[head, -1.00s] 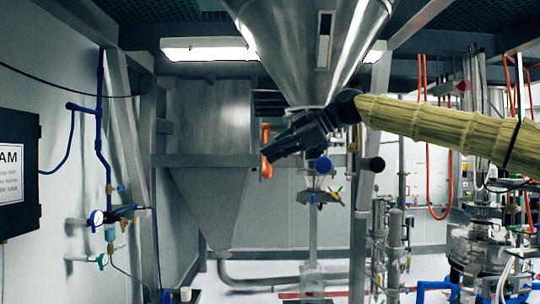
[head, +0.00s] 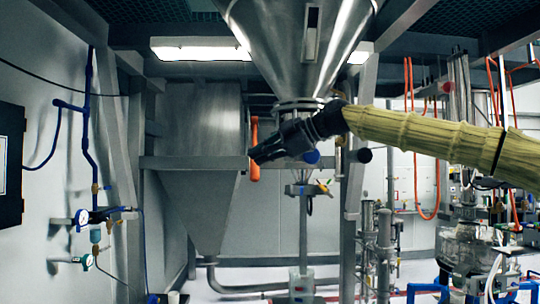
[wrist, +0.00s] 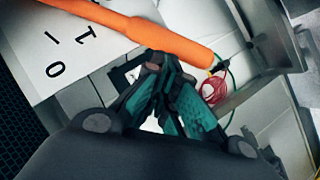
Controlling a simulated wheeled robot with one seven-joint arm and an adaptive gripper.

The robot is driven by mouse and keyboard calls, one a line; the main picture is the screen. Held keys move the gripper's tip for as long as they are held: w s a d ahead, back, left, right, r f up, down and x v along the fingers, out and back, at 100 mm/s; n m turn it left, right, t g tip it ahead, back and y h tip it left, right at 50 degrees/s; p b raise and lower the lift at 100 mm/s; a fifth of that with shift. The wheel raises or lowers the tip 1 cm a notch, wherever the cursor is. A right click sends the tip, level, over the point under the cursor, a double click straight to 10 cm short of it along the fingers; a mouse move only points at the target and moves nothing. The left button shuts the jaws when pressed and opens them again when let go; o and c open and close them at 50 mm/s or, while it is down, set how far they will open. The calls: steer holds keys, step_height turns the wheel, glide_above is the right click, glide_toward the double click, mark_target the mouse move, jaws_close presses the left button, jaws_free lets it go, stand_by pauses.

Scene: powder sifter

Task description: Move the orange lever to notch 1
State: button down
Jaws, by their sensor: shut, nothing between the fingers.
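The orange lever (head: 254,132) stands nearly upright beside the grey hopper's right edge in the head view. My gripper (head: 252,159) crosses in front of its lower middle and hides part of it. In the wrist view the lever (wrist: 172,38) runs slantwise across the top. A pale plate (wrist: 55,52) behind it carries the marks 0 and 1 with short tick lines. My gripper (wrist: 155,62) is shut and empty, its dark and teal fingertips close under the lever. I cannot tell whether they touch it. The lever's pivot and the notch it sits at are not clear.
A large steel funnel (head: 290,45) hangs above my gripper. The grey hopper (head: 195,130) and a horizontal beam (head: 190,163) stand behind. A red coiled item and green cable (wrist: 215,85) show right of the fingers. Pipes and machinery (head: 470,240) fill the right.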

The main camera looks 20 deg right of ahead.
steer(key=shift+a, duration=0.1)
steer(key=s+d+r+b, duration=0.3)
steer(key=s+d+r, duration=0.3)
steer(key=s+r, duration=0.1)
steer(key=shift+s+d, duration=0.4)
steer(key=shift+s, duration=0.15)
steer(key=shift+d+r, duration=0.1)
